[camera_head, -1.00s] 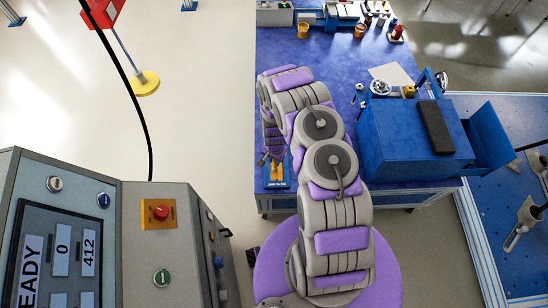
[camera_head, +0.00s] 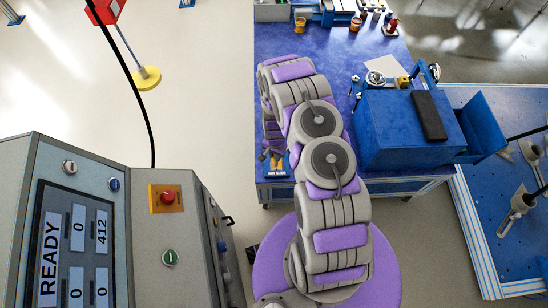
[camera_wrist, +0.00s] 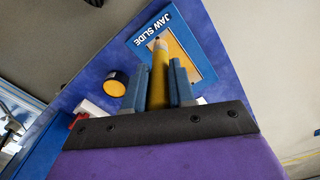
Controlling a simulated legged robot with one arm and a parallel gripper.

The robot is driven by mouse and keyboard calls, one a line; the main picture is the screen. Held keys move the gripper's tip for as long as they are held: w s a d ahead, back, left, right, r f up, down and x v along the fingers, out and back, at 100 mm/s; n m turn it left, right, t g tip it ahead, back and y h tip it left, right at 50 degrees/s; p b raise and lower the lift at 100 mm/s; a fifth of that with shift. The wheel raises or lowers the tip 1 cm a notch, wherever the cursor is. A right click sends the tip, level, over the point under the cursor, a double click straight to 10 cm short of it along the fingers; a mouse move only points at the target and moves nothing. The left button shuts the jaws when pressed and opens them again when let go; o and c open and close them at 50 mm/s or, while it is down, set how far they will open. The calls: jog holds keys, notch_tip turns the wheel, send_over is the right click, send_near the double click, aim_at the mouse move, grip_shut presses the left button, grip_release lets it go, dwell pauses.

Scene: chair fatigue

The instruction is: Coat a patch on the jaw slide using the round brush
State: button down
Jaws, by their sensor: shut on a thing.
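The jaw slide plate (camera_wrist: 204,62) shows in the wrist view as a blue-framed piece with white "JAW SLIDE" lettering and a tan-yellow inner face. In the head view the jaw slide (camera_head: 276,168) lies near the bench's front left edge, beside my arm. My arm largely hides the gripper there.
A black round pot with yellow contents (camera_wrist: 117,83) sits left of the brush. A large blue block (camera_head: 395,130) with a black pad (camera_head: 429,115) stands right of my arm. The bench (camera_head: 325,48) holds small items at the back. A grey console (camera_head: 130,220) stands at left.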

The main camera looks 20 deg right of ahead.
notch_tip(320, 180, up, 4)
jog(key=shift+a+f+p, duration=0.15)
jog(key=shift+f+p, duration=0.1)
jog(key=shift+p, duration=0.2)
jog(key=shift+d, duration=0.2)
jog(key=shift+a, duration=0.1)
